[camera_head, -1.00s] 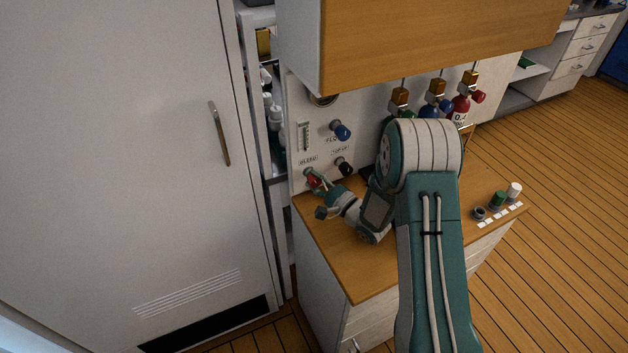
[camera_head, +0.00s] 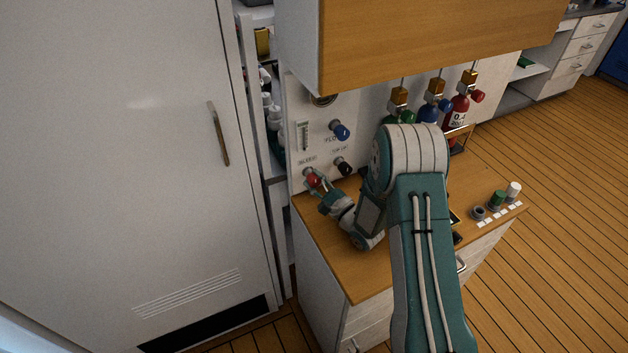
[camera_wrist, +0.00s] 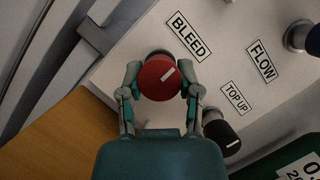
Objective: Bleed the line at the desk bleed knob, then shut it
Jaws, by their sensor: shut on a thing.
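The red bleed knob (camera_wrist: 160,80) sits on the white panel (camera_wrist: 222,66) beside the BLEED label (camera_wrist: 189,36). A white mark shows on its face, pointing to the upper right in the wrist view. My gripper (camera_wrist: 160,84) is shut on the knob, with one finger on each side of it. In the head view the knob (camera_head: 312,179) is at the panel's lower left, with my gripper (camera_head: 316,184) on it from the front.
A blue FLOW knob (camera_head: 341,132) and a black TOP UP knob (camera_head: 344,166) are nearby on the panel. Several bottles, one red (camera_head: 458,110), stand behind my arm. Small caps (camera_head: 497,198) stand at the desk's right. A wooden cabinet (camera_head: 440,40) overhangs.

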